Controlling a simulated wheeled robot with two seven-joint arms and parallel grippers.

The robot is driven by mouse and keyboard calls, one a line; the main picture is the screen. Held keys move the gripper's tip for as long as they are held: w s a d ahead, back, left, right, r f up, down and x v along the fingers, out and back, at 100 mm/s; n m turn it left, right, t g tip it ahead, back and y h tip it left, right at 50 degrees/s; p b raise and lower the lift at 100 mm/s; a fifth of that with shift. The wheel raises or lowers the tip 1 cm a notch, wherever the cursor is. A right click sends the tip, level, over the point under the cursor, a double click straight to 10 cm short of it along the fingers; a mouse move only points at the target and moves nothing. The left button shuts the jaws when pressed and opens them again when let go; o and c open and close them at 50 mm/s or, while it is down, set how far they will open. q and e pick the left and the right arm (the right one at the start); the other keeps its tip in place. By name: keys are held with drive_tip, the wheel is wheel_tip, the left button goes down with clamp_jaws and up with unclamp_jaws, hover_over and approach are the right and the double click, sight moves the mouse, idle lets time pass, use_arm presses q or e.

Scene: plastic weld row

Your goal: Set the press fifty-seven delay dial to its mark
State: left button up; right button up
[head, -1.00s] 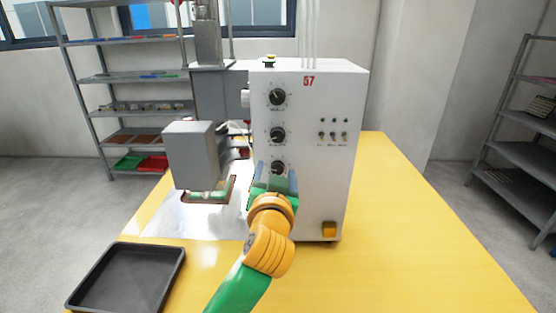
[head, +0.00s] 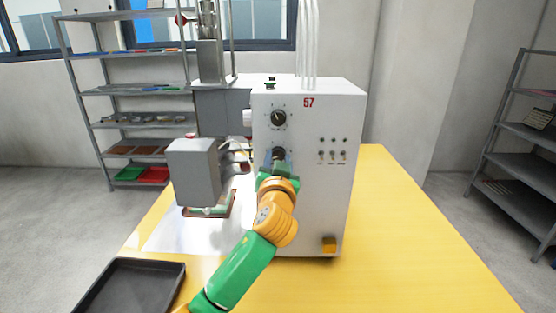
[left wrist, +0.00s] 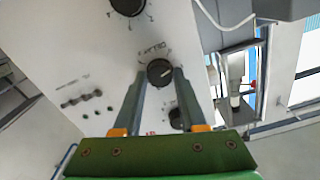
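The press marked 57 (head: 309,102) is a white box on the yellow table, with black dials in a column on its front. The top dial (head: 278,118) is clear. The middle dial (head: 278,154) is partly covered by my left gripper (head: 277,168), and the lowest dial is hidden behind it. In the left wrist view the delay dial (left wrist: 160,72), with its lettering and tick marks, sits between the fingertips of my left gripper (left wrist: 160,74). The fingers are apart, one on each side of the dial; I cannot tell if they touch it. My right gripper is not in view.
The grey press head (head: 193,172) stands left of the panel. A row of small switches (head: 332,156) is right of the dials. An orange button (head: 329,244) is low on the panel. A black tray (head: 130,287) lies at the front left. The table's right side is clear.

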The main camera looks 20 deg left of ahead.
use_arm(q)
clamp_jaws()
drive_tip(key=m+p, duration=0.2)
drive_tip(key=m, duration=0.1)
drive_tip(key=shift+r+m+p, duration=0.2)
drive_tip(key=shift+m+p, duration=0.1)
drive_tip(key=shift+p, duration=0.05)
drive_tip(key=m+p, duration=0.3)
drive_tip(key=m, duration=0.1)
drive_tip(key=shift+m, duration=0.3)
drive_tip(key=m+p, duration=0.3)
drive_tip(key=m, duration=0.2)
drive_tip(key=shift+f+m+p, duration=0.2)
drive_tip(key=shift+m+p, duration=0.55)
drive_tip(key=shift+m, duration=0.75)
